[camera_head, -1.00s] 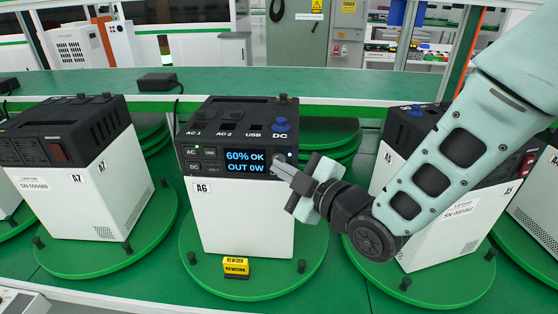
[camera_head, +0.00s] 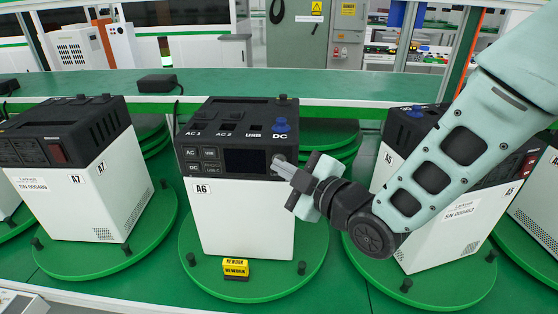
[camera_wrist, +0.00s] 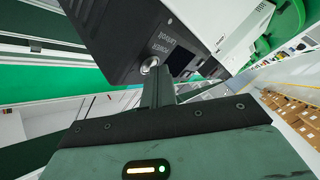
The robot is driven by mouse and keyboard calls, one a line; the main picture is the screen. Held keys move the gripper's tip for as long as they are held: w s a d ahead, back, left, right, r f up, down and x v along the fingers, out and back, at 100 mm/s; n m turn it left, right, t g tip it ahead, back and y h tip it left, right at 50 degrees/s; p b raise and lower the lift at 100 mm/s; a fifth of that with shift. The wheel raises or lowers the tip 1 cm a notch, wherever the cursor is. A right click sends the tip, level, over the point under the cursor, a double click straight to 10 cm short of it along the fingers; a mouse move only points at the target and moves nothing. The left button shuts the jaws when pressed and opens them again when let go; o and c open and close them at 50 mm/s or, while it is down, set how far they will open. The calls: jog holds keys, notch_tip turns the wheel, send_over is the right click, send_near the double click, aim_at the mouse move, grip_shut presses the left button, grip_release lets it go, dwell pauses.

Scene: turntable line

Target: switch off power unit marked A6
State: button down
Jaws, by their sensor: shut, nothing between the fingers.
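The power unit marked A6 (camera_head: 240,215) stands upright on a green round turntable in the middle of the head view, with a white body and black top. Its front screen (camera_head: 247,161) is dark. My gripper (camera_head: 281,167) is shut and empty, its fingertips at the right end of A6's front panel, beside the screen. In the wrist view the fingers (camera_wrist: 156,78) reach up to a round silver button (camera_wrist: 149,65) on the black panel, near a POWER label. I cannot tell whether they touch it. The fingertips hide part of that corner in the head view.
A yellow REWORK block (camera_head: 236,267) sits at A6's front foot. Unit A7 (camera_head: 80,205) stands on a turntable at left, and unit A5 (camera_head: 425,235) at right, partly behind my arm. Black pegs stand on the turntable rims. A small black box (camera_head: 158,84) lies behind.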

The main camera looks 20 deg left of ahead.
jog(key=shift+s, duration=0.1)
jog(key=shift+s+d+b, duration=0.2)
jog(key=shift+s+b, duration=0.3)
jog(key=shift+s, duration=0.15)
jog(key=shift+s+d+b, duration=0.2)
jog(key=shift+s+b, duration=0.15)
jog(key=shift+s, duration=0.45)
jog(key=shift+s+d+b, duration=0.15)
jog(key=shift+s+b, duration=0.2)
jog(key=shift+s, duration=0.45)
jog(key=shift+s+d+b, duration=0.2)
jog(key=shift+s+b, duration=0.15)
jog(key=shift+s, duration=0.45)
